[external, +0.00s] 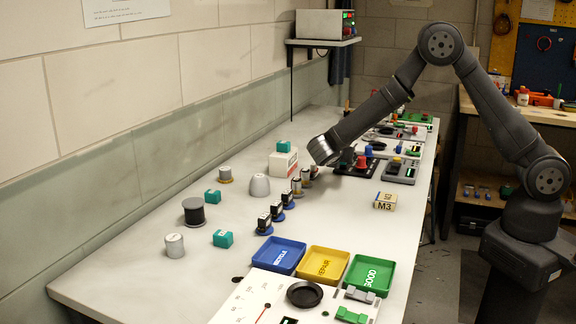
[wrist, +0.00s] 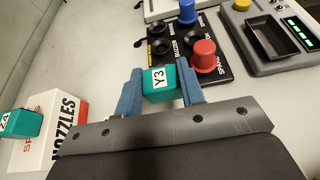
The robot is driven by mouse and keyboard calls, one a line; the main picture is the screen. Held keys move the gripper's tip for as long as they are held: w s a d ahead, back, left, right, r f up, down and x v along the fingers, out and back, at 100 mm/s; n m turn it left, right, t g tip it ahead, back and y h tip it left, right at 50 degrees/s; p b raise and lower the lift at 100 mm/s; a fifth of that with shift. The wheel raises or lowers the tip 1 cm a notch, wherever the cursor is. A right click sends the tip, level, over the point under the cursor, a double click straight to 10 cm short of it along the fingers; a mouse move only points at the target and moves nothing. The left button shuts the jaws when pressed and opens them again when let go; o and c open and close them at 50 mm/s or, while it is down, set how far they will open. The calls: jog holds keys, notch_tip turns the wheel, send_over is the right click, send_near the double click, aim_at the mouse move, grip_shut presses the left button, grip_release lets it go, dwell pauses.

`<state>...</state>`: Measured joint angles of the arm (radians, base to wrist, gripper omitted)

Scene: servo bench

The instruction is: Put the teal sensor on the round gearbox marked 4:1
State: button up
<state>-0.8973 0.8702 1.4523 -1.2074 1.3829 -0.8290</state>
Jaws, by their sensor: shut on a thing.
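My gripper (wrist: 160,80) is shut on a teal block (wrist: 158,92) with a white label reading Y3. Its blue fingers press on two sides of the block, over the pale bench. In the external view the gripper end of my arm (external: 323,149) is above the bench near the white box, and the held block is hidden.
A white NOZZLES box (wrist: 62,128) carries another teal block (wrist: 20,123). More teal blocks (external: 222,239) stand on the bench. A black panel (wrist: 188,45) with red and blue knobs is just beyond my gripper. Blue, yellow and green trays (external: 367,276) are at the front.

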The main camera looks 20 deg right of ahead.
jog(key=d+r, duration=0.6)
jog(key=d, duration=0.5)
jog(key=w+a+r+n+t+y, duration=0.15)
jog(key=w+a+n+y, duration=0.3)
jog(key=a, duration=0.65)
jog(key=w+a+r+n+t+y, duration=0.15)
jog(key=w+a+n+y, duration=0.3)
jog(key=a, duration=0.65)
jog(key=w+a+r+n+y, duration=0.2)
jog(key=w+a+n+y, duration=0.25)
jog(key=a, duration=0.65)
jog(key=y, duration=0.1)
send_over(226, 169)
jog(key=f, duration=0.7)
jog(key=shift+d, duration=0.35)
jog(key=shift+a+f, duration=0.35)
jog(key=shift+f, duration=1.8)
